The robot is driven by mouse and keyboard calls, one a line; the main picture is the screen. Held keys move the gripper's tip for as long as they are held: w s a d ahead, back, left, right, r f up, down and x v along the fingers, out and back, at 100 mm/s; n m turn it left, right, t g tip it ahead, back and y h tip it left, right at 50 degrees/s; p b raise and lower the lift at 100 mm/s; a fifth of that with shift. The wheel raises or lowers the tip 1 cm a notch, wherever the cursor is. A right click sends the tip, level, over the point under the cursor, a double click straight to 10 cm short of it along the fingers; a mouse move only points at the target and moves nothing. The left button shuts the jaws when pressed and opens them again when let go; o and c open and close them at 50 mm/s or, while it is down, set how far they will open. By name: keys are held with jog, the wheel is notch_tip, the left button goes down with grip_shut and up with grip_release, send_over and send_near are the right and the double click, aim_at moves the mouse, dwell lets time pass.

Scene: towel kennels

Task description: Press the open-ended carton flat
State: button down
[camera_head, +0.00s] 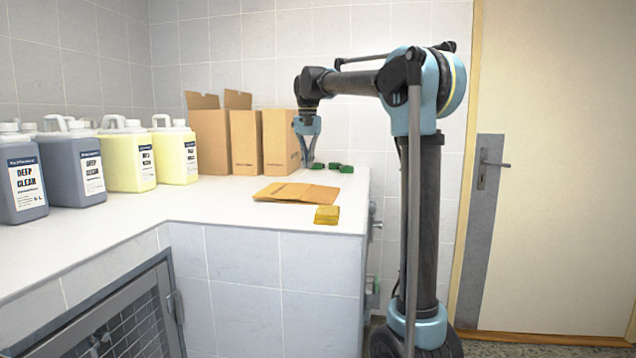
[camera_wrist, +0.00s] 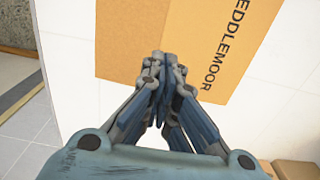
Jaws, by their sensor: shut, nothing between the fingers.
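A brown cardboard carton (camera_head: 290,193) lies low on the white counter and looks almost flat, with a fold line across it. I cannot tell whether it touches the counter all over. It appears to be the printed cardboard face in the wrist view (camera_wrist: 200,35), lettered "EDDLEMOOR". My gripper (camera_head: 305,162) points down above the counter, behind this carton and in front of the upright boxes. In the wrist view my gripper (camera_wrist: 162,58) has its fingertips together, empty, overlapping the carton's near edge. Contact cannot be told.
Upright cardboard boxes (camera_head: 281,142) stand against the back wall, one with raised flaps (camera_head: 203,102). Green blocks (camera_head: 332,167) lie beside the gripper. Jugs (camera_head: 125,160) line the left. The counter (camera_head: 210,203) ends at right.

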jog(key=shift+r, duration=0.1)
notch_tip(320, 180, up, 8)
dwell(0.8)
